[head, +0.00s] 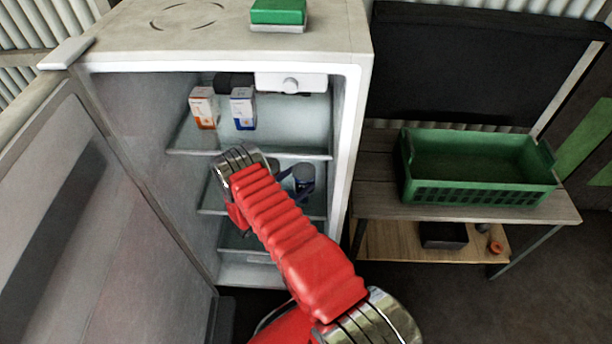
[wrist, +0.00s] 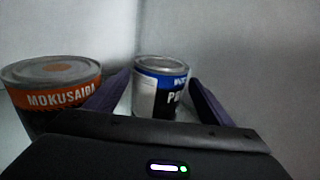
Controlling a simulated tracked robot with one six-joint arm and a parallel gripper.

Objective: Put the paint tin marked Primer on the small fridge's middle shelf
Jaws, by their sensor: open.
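The small fridge (head: 357,130) stands open. A dark blue tin (head: 303,175) stands on its middle shelf (head: 317,212). In the wrist view, a tin with a blue band, white panel and black label (wrist: 160,88) stands upright; its large word starts with "P", and my right finger hides the rest. My gripper (wrist: 158,78) is open, with one finger on each side of this tin; I cannot tell whether they touch it. In the head view my red arm reaches into the fridge and hides much of the gripper (head: 285,178).
An orange and dark tin marked Mokusaida (wrist: 55,88) stands just left of my left finger. Two small boxes (head: 203,108) (head: 243,108) stand on the upper shelf. The fridge door (head: 90,200) hangs open at left. A green crate (head: 480,190) sits on a bench at right.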

